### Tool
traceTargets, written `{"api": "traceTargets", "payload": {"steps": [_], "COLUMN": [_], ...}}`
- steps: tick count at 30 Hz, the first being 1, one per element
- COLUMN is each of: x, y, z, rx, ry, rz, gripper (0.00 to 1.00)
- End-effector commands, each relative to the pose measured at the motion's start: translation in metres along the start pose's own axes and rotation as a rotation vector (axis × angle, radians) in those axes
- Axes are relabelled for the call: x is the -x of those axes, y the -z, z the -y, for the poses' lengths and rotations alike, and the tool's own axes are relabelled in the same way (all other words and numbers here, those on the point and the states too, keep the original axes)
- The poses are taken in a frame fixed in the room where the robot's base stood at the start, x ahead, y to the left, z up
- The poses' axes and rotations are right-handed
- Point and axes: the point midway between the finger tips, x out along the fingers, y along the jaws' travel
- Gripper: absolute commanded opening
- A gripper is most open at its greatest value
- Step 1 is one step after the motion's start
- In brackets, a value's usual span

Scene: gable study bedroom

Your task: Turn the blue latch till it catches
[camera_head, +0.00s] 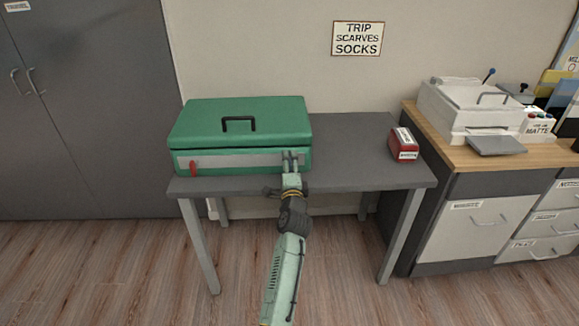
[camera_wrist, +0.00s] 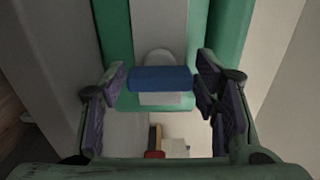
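A green case (camera_head: 240,115) with a black top handle sits on the left of a grey table. A pale strip (camera_head: 225,161) runs along its front and carries a red latch (camera_head: 193,168) near the left end. The blue latch (camera_wrist: 161,79) shows in the wrist view, lying across the strip near its end, with a pale round pivot beside it. My gripper (camera_head: 290,157) is at the right end of the case front and hides the blue latch in the head view. In the wrist view my gripper (camera_wrist: 163,93) is open, its dark fingers either side of the latch with gaps.
A small red box (camera_head: 403,146) with a pale label stands at the right of the table (camera_head: 350,150). The tabletop between it and the case is clear. A printer (camera_head: 470,110) stands on a cabinet at right. A grey wardrobe is at left.

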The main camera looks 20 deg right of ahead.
Motion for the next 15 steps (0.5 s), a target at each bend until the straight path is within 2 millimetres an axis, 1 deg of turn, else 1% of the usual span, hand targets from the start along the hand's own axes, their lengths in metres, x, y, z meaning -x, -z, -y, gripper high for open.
{"api": "traceTargets", "payload": {"steps": [3,11,15], "x": [0.000,0.001,0.011], "y": [0.000,0.000,0.000], "z": [0.000,0.000,-0.001], "rx": [0.001,0.002,0.002], "ry": [0.000,0.000,-0.001], "rz": [0.000,0.000,0.000], "gripper": [0.63,0.63,0.63]}}
